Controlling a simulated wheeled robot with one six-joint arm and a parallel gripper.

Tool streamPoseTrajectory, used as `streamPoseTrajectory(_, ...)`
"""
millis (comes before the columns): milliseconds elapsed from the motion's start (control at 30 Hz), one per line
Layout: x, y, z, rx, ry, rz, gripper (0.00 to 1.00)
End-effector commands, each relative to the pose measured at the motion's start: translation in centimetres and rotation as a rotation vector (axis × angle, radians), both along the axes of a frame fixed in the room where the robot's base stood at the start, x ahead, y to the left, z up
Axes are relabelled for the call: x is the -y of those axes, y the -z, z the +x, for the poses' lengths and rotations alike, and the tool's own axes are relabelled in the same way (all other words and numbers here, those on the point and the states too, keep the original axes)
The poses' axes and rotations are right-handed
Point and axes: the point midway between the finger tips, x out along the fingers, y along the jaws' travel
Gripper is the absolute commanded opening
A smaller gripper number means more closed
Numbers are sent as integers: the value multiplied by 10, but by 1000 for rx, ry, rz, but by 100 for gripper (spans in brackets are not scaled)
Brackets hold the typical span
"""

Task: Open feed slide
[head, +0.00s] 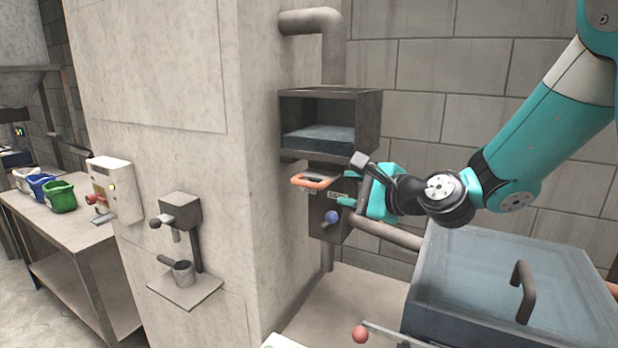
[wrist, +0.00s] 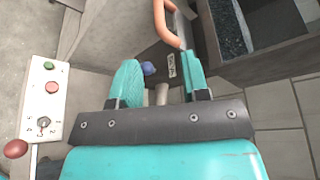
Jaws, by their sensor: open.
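The orange loop handle (head: 312,182), which looks like the feed slide's handle, sits on the dark unit below the open-fronted hopper (head: 370,125). It also shows in the wrist view (wrist: 163,25), beyond my fingertips and toward the right one. My gripper (head: 348,188) is open and empty, just right of the handle in the head view and apart from it. Both teal fingers show in the wrist view (wrist: 159,78), with nothing between their tips. How far out the slide stands is hard to tell.
A blue-knobbed lever (head: 332,216) is just below the handle, close to my fingers. A glass-lidded tank (head: 480,280) with a dark handle stands lower right. A red-knobbed lever (head: 360,333) projects in front. A concrete pillar (head: 180,70) stands left.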

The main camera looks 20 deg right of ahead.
Motion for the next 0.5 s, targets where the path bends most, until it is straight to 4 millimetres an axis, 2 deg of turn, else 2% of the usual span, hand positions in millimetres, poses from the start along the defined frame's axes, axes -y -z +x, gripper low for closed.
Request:
streamPoseTrajectory(33, -8, -1, 10, -3, -7, 0, 42)
streamPoseTrajectory(300, -34, 12, 64, -2, -6, -3, 42)
streamPoseTrajectory(500, -47, 20, 94, -1, -4, -3, 42)
